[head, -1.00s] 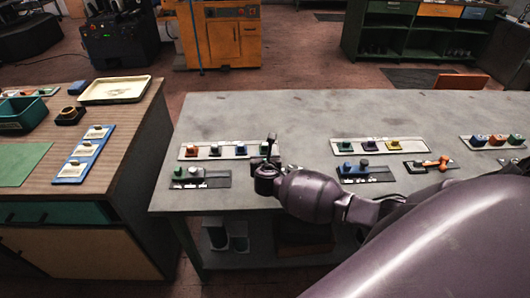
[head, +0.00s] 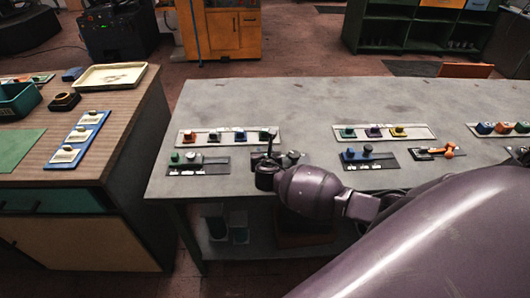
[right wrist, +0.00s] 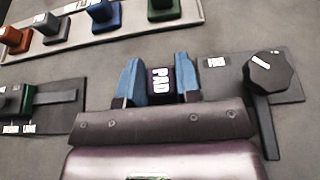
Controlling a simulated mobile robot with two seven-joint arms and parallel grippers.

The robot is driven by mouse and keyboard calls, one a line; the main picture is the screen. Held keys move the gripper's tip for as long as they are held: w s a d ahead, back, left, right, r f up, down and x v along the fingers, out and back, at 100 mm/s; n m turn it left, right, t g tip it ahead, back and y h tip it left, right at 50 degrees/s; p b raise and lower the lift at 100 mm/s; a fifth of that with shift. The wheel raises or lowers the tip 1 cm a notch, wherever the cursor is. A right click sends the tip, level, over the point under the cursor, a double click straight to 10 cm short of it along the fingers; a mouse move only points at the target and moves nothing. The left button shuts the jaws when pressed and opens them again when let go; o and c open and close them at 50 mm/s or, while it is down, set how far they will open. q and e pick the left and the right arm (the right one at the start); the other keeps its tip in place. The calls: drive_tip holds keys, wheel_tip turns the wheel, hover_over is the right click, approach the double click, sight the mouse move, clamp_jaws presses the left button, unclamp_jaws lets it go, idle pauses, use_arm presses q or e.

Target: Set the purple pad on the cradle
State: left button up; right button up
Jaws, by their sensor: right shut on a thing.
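My right gripper (head: 266,166) is above the front of the grey bench, and it also shows in the right wrist view (right wrist: 158,85). Its two blue fingers are shut on a dark purple pad (right wrist: 161,82) marked PAD. The pad is over or at the left part of a dark plate (right wrist: 225,78) that carries a black knob with a lever (right wrist: 270,75). The gripper hides that part, so I cannot tell the cradle there or whether the pad touches it. My left gripper is not in view.
Behind the gripper, a pale tray (head: 192,145) holds several coloured blocks. A dark plate with a green block (head: 175,157) lies to the left. Another pale tray (head: 420,137) and a plate with a blue block (head: 348,154) lie to the right. The bench's back is clear.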

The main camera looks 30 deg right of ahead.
drive_tip(key=shift+f, duration=0.2)
idle(0.6)
drive_tip(key=shift+f, duration=0.25)
drive_tip(key=o, duration=1)
drive_tip(key=p+v, duration=0.1)
drive_tip(key=v, duration=0.8)
drive_tip(key=shift+s+a+r, duration=0.1)
drive_tip(key=shift+s+a, duration=0.05)
drive_tip(key=shift+s+a+r+p, duration=0.25)
drive_tip(key=shift+s+a+p, duration=0.1)
drive_tip(key=shift+s, duration=0.25)
